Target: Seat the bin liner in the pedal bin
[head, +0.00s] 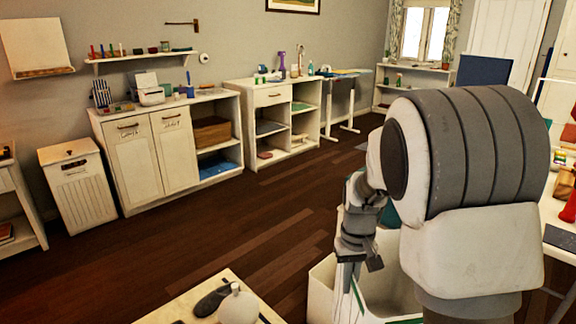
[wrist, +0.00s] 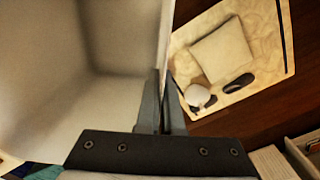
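A white open-topped container (head: 322,287) stands low in front of me in the head view, partly hidden behind my arm. A green line runs along part of its edge. I cannot tell whether it is the pedal bin, the liner, or one inside the other. My gripper (head: 356,284) points down at its rim. In the wrist view my gripper (wrist: 161,78) has its fingers close together on either side of a thin pale wall (wrist: 165,35), and looks shut on it. The hollow inside of the white container (wrist: 110,40) fills the left of that view.
A light wooden tabletop (head: 185,305) is left of the container, with a white round object (head: 238,308) and a dark flat object (head: 212,298). A white hamper (head: 78,190) and cabinets (head: 150,160) line the back wall. Dark wooden floor (head: 240,235) between is clear.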

